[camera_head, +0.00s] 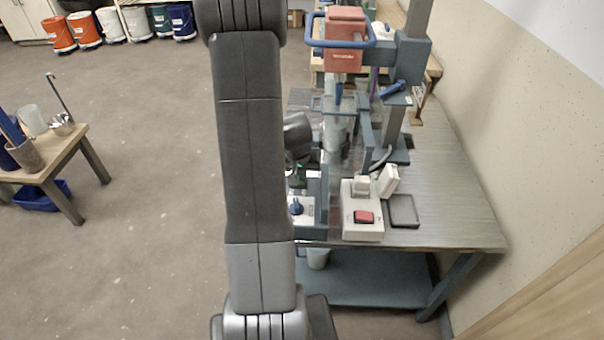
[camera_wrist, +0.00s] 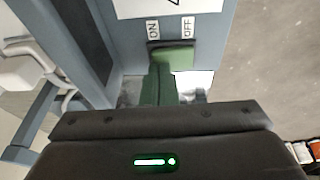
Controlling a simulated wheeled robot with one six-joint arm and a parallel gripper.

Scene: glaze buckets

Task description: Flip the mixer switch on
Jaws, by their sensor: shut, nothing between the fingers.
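The green switch (camera_wrist: 175,58) shows in the wrist view on a blue-grey panel, under the labels ON at left and OFF at right.
A worktable (camera_head: 455,212) carries the mixer stand, a white box with a red button (camera_head: 364,217), a dark tray (camera_head: 403,211) and a blue knob (camera_head: 296,208). A small side table (camera_head: 50,160) stands left. Buckets (camera_head: 87,30) line the back. Floor between is clear.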

